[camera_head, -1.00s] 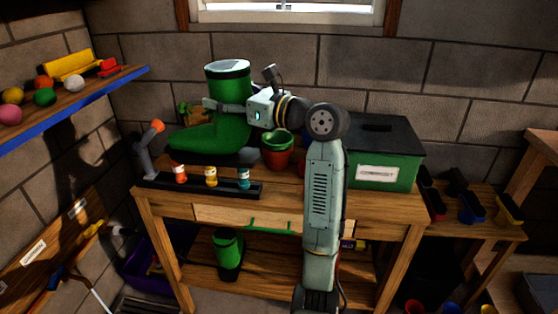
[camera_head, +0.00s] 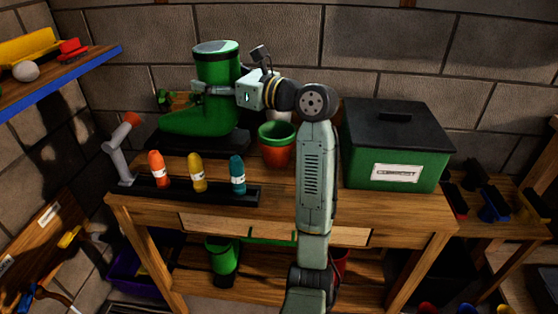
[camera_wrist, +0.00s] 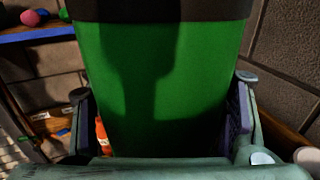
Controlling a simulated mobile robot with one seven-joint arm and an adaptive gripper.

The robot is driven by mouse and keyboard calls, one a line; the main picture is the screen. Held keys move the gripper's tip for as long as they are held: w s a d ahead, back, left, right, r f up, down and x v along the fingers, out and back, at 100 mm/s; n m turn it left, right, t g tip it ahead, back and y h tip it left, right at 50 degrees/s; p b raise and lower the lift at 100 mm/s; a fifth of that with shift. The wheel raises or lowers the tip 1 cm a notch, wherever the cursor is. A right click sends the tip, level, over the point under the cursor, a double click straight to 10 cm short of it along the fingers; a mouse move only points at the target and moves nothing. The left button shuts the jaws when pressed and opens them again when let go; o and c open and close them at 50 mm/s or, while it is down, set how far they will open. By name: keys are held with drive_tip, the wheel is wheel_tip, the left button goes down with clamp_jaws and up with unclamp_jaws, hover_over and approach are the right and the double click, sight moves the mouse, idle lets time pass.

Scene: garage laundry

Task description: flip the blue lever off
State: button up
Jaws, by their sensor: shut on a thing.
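The blue lever (camera_head: 237,174) stands upright at the right end of a black strip (camera_head: 215,193) on the workbench. A yellow lever (camera_head: 197,173) and an orange lever (camera_head: 158,170) stand to its left. My gripper (camera_head: 205,89) is behind and above the levers, at the shaft of a tall green boot (camera_head: 216,70). In the wrist view my gripper (camera_wrist: 163,125) has its fingers on both sides of the boot shaft (camera_wrist: 150,80), shut on it. The far fingertip is hidden in the head view.
A terracotta pot (camera_head: 277,152) stands right of the boot. A green compost box (camera_head: 398,160) fills the bench's right side. A grey post with an orange top (camera_head: 120,148) stands left of the levers. The bench front (camera_head: 290,205) is mostly clear.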

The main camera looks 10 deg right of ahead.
sight(245, 133)
drive_tip(key=shift+w+f+b, duration=0.2)
drive_tip(key=shift+f+b, duration=0.05)
drive_tip(key=shift+f, duration=0.25)
drive_tip(key=shift+w+f+b, duration=0.15)
drive_tip(key=shift+f+b, duration=0.05)
drive_tip(key=shift+f, duration=0.25)
wheel_tip(245, 133, down, 10)
drive_tip(key=shift+w+f+p, duration=0.1)
drive_tip(key=shift+p, duration=0.4)
drive_tip(key=o, duration=1.9)
drive_tip(key=shift+f, duration=0.15)
drive_tip(key=shift+o, duration=0.2)
drive_tip(key=b+v, duration=0.2)
drive_tip(key=v, duration=0.9)
drive_tip(key=shift+s+d, duration=0.2)
drive_tip(key=shift+s, duration=0.05)
drive_tip(key=shift+s+d, duration=0.15)
